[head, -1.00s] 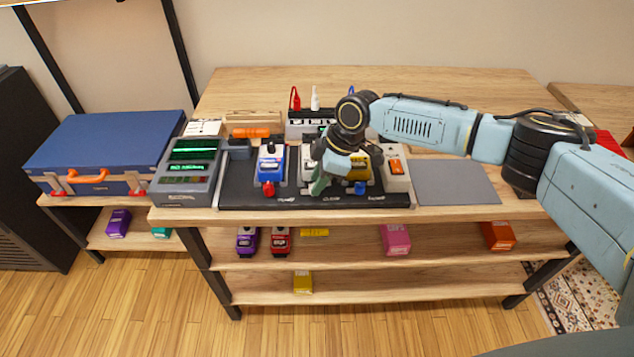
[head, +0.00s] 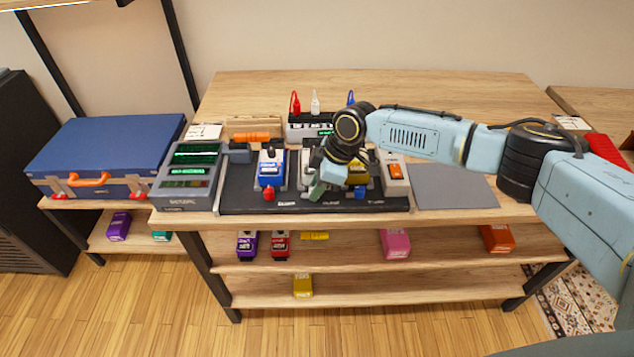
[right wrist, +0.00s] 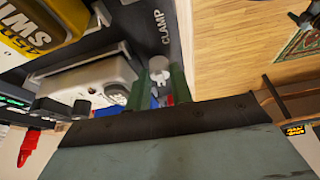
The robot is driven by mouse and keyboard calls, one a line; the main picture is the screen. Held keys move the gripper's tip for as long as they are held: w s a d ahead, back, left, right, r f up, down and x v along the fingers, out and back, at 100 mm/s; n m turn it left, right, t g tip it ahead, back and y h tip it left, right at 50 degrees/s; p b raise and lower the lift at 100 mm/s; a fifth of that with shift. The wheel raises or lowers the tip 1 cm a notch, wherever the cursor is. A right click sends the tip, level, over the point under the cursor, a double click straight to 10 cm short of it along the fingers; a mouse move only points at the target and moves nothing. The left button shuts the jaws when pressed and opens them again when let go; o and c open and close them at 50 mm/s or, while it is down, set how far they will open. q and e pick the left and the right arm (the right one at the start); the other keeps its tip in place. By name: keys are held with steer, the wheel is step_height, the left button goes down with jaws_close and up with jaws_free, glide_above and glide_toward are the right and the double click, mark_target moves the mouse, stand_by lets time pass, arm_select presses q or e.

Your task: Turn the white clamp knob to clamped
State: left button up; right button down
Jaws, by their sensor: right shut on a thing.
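The white clamp knob (right wrist: 158,64) sits between the two green fingers of my right gripper (right wrist: 159,76) in the right wrist view, beside the printed word CLAMP on the black board. My right gripper (head: 318,188) is shut on this knob at the board's front middle in the head view, where gripper and wrist hide the knob. The knob's exact turn angle cannot be told. The white pedal (right wrist: 85,82) behind it shows in the wrist view. The black board (head: 236,196) lies on the wooden bench. My left gripper is not in view.
A blue pedal (head: 271,170) with a red knob (head: 269,194) stands left of my gripper. A yellow pedal (head: 358,173) with a blue knob (head: 361,193) stands close on the right. A grey mat (head: 455,190) lies bare at right. A grey console (head: 188,176) stands at left.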

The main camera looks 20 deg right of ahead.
steer(key=m+p, duration=0.1)
steer(key=p, duration=0.1)
steer(key=m+t+p, duration=0.1)
steer(key=p, duration=0.2)
steer(key=shift+s+a+r+m, duration=0.1)
steer(key=shift+s+r+m, duration=0.05)
steer(key=shift+r+m, duration=0.25)
steer(key=m+t+h+p, duration=0.1)
steer(key=m+p, duration=0.2)
steer(key=p, duration=0.2)
steer(key=m+h+p, duration=0.1)
steer(key=m+p, duration=0.3)
steer(key=shift+s+a+f+t+h+p, duration=0.1)
steer(key=shift+a+f+t+h+p, duration=0.1)
steer(key=shift+t+h+p, duration=0.15)
steer(key=m+h+p, duration=0.1)
steer(key=m+p, duration=0.1)
steer(key=m, duration=0.1)
steer(key=shift+a+f+m, duration=0.1)
steer(key=shift+m, duration=0.3)
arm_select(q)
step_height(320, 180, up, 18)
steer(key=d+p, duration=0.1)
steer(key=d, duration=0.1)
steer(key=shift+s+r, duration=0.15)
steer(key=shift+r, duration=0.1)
arm_select(e)
steer(key=shift+m+h, duration=0.85)
steer(key=shift+m, duration=0.95)
